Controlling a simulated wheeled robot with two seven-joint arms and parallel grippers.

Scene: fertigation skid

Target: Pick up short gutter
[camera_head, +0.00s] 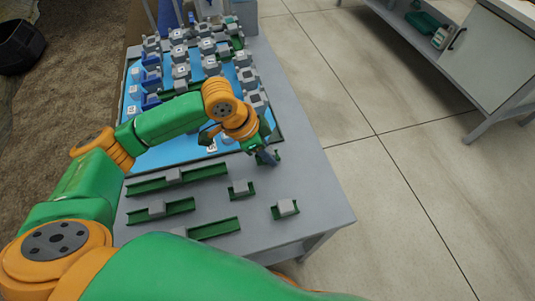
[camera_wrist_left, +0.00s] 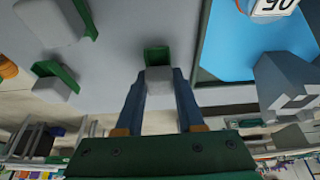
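A short green gutter with a grey block sits near the blue mat's front right corner, mostly hidden by my left gripper (camera_head: 268,158) in the head view. In the left wrist view its green end (camera_wrist_left: 157,54) and grey block (camera_wrist_left: 159,80) show between the blue fingers of my left gripper (camera_wrist_left: 160,88). The fingers lie flush on both sides of the block with no visible gap. It looks on or close to the table top. Two more short gutters stand on the table, one (camera_head: 241,190) nearer the middle and one (camera_head: 285,209) by the right edge. My right gripper is not in view.
Longer green gutters (camera_head: 175,179) lie at the table's front left. The blue mat (camera_head: 172,151) holds many grey blocks in rows, with blue pieces at its left. The grey table (camera_head: 310,185) has bare space at right. A white bench (camera_head: 475,60) stands beyond open floor.

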